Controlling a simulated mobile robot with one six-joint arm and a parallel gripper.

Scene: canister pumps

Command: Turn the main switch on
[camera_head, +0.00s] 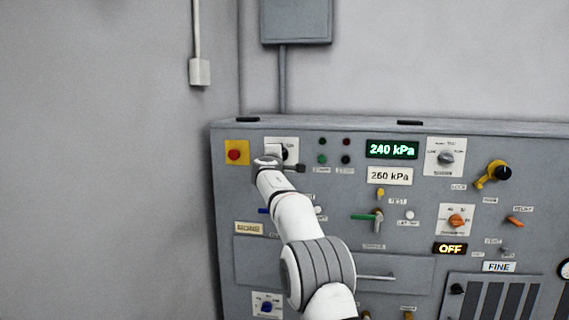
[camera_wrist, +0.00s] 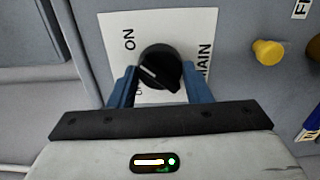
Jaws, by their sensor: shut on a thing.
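The main switch is a black rotary knob (camera_wrist: 160,66) on a white plate (camera_wrist: 112,28) marked ON and MAIN. A second label beside my left finger is mostly hidden. A short white mark shows on the left side of the knob, between ON and that hidden label. My gripper (camera_wrist: 161,80) has its blue fingers on both sides of the knob and is shut on it. In the head view the plate (camera_head: 291,143) is at the panel's upper left, and my wrist covers much of the knob.
A red button on a yellow plate (camera_head: 236,153) sits just left of the switch. Small indicator lamps (camera_head: 322,142) and a green 240 kPa display (camera_head: 391,149) are to the right. A yellow knob (camera_wrist: 267,53) shows in the wrist view.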

